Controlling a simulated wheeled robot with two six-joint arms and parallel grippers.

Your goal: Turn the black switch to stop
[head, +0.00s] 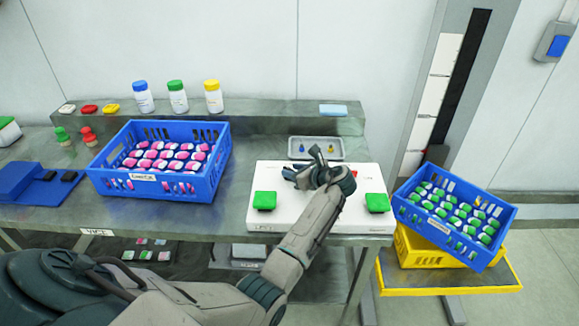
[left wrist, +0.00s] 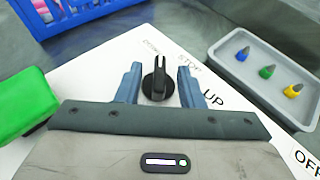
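The black switch (left wrist: 157,82) is a round knob with a raised grip on a white panel (head: 262,181). In the left wrist view it stands between the two blue-grey fingers of my left gripper (left wrist: 160,84), with gaps on both sides. The fingers are open and do not touch it. In the left wrist view the word STOP is printed beyond the knob, and UP is to its right. In the head view my left gripper (head: 316,163) is over the middle of the panel and hides the switch. My right gripper is in neither view.
Green blocks (head: 264,201) and (head: 377,203) sit on the panel's left and right. A grey tray (head: 297,154) with small coloured pieces lies behind it. Blue crates stand at left (head: 213,190) and right (head: 478,262), the right one tilted on a yellow crate (head: 412,250).

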